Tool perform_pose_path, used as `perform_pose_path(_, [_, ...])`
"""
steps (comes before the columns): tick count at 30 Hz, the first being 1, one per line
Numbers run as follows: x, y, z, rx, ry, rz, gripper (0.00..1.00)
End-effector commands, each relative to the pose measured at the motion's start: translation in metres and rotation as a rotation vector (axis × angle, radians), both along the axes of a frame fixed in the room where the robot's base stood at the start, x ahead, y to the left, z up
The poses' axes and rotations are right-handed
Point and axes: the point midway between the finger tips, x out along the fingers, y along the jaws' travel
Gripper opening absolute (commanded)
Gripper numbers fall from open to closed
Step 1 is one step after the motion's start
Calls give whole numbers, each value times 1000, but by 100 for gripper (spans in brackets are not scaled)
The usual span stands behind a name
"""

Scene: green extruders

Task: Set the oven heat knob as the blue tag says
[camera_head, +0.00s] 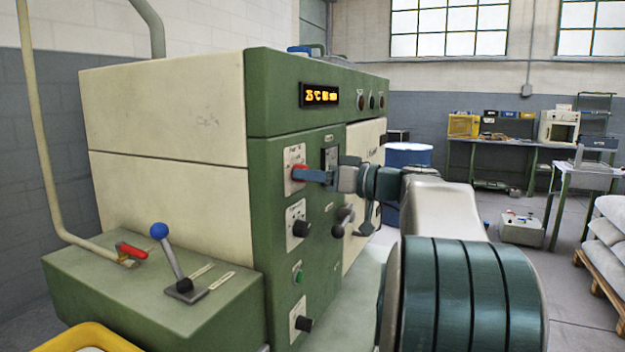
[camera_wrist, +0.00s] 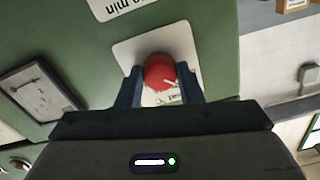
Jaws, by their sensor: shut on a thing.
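A red knob (camera_head: 299,172) sits on a white plate (camera_head: 294,158) on the green front panel of the oven (camera_head: 255,200). I cannot read the plate's lettering well enough to confirm it as the heat knob. My gripper (camera_head: 306,174) is shut on this red knob. In the wrist view my gripper (camera_wrist: 160,88) has one finger on each side of the red knob (camera_wrist: 159,72). The fingers hide parts of the knob and its scale. A white mark shows on the knob's lower right there. I cannot make out a blue tag in either view.
An orange display (camera_head: 319,95) reads about 25 °C. Black knobs (camera_head: 301,229) (camera_head: 303,323) and a green button (camera_head: 298,276) sit below. A dark handle (camera_head: 343,221) projects beside my arm. A blue-knobbed lever (camera_head: 159,231) stands left.

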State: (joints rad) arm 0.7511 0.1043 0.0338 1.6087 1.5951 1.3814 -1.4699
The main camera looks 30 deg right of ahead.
Motion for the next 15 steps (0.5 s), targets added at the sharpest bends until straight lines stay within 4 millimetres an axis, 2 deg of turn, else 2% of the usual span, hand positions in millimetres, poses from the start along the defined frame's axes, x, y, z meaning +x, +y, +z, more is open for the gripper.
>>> perform_pose_path(15, [0, 1, 0, 386, 303, -1, 10])
